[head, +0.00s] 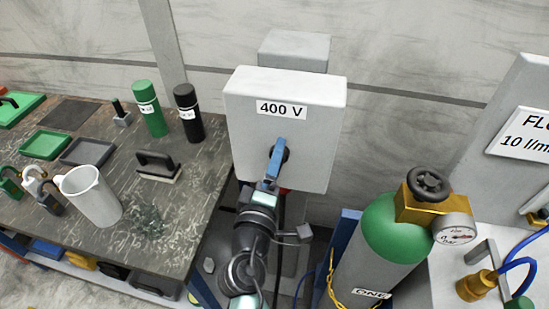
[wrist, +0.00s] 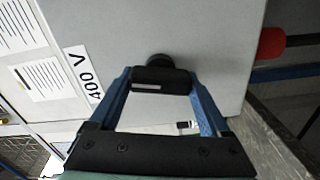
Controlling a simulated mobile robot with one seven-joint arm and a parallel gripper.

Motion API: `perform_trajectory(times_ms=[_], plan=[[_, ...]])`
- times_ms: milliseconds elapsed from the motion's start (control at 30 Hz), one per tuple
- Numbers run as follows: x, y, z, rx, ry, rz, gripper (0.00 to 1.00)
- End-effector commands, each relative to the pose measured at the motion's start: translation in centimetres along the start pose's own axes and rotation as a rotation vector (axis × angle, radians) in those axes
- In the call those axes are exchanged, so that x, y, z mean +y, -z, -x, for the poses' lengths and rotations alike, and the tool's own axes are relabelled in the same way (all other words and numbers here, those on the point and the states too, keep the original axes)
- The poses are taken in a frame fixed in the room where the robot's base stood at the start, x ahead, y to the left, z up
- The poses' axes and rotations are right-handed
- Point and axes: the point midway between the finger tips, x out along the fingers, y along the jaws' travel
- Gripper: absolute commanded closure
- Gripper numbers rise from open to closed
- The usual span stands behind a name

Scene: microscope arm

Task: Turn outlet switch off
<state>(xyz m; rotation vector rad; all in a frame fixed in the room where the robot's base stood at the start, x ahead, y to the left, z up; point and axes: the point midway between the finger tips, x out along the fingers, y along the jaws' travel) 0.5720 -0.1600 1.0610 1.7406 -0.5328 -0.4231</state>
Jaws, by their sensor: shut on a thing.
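The outlet is a pale grey box (head: 310,140) labelled "400 V" on the wall, in the middle of the head view. Its front face (wrist: 200,30) fills much of the wrist view. The switch is a black knob (wrist: 159,62) standing out from that face, beside the label. My gripper (wrist: 162,79) has its two blue fingers on either side of the black handle and is shut on it. In the head view my gripper (head: 278,148) reaches up to the lower middle of the box and hides part of the knob. The switch's exact angle is hard to read.
A red plug (wrist: 271,44) with a black cable sits at the box's underside. A green and grey gas cylinder (head: 385,235) stands close right of my arm. The workbench (head: 120,135) on the left holds a jug (head: 92,196), bottles and trays.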

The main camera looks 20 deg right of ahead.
Motion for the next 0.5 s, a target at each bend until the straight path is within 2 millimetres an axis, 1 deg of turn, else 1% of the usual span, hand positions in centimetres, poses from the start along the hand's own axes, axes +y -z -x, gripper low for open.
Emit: perform_trajectory(times_ms=[200,500], plan=[[-0.06,0.05,0.03,0.001,0.001,0.135,0.74],[-0.16,0.03,0.03,0.001,0.001,0.231,0.74]])
